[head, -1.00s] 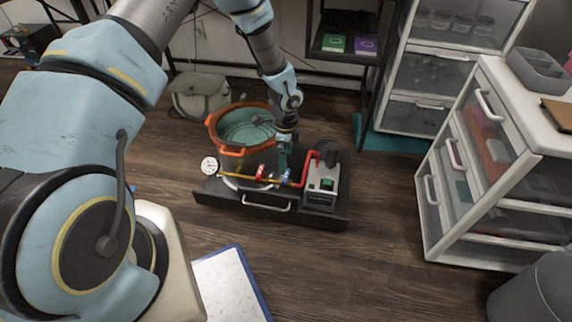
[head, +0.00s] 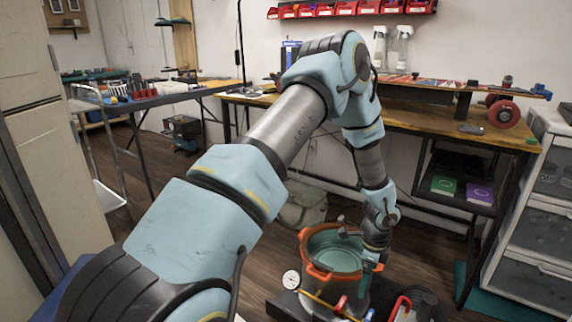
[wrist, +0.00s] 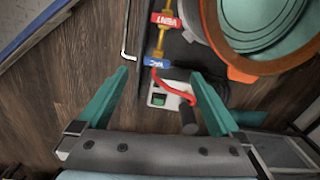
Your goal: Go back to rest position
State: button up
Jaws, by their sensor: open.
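My gripper (wrist: 158,95) is open in the wrist view, its two teal fingers apart with nothing between them. Below it are the red hose (wrist: 172,88), the blue VAC valve (wrist: 157,62) and the red VENT valve (wrist: 165,19). In the head view my arm reaches forward and bends down beside the orange-rimmed pot (head: 334,250). One teal finger of the gripper (head: 366,274) shows at the pot's right side; I cannot tell there whether it touches the pot.
A pressure gauge (head: 291,280) stands left of the pot. A workbench (head: 420,108) is behind, with a green box (head: 445,185) and a purple box (head: 479,192) on its lower shelf. White drawers (head: 538,235) stand at right. Wooden floor is open at left.

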jog(key=w+a+r+n, duration=0.2)
jog(key=a+r+n, duration=0.4)
jog(key=a+r, duration=0.35)
jog(key=w+a+r+n, duration=0.2)
jog(key=a+r+n, duration=0.4)
jog(key=a+r, duration=0.3)
jog(key=s+a+r+n+t, duration=0.1)
jog(key=s+a+r+n, duration=0.3)
jog(key=a+n, duration=0.3)
jog(key=s+a+r+n, duration=0.5)
jog(key=a, duration=0.3)
notch_tip(320, 180, up, 25)
jog(key=p, duration=2.6)
jog(key=shift+w+m, duration=0.4)
jog(key=shift+f, duration=0.15)
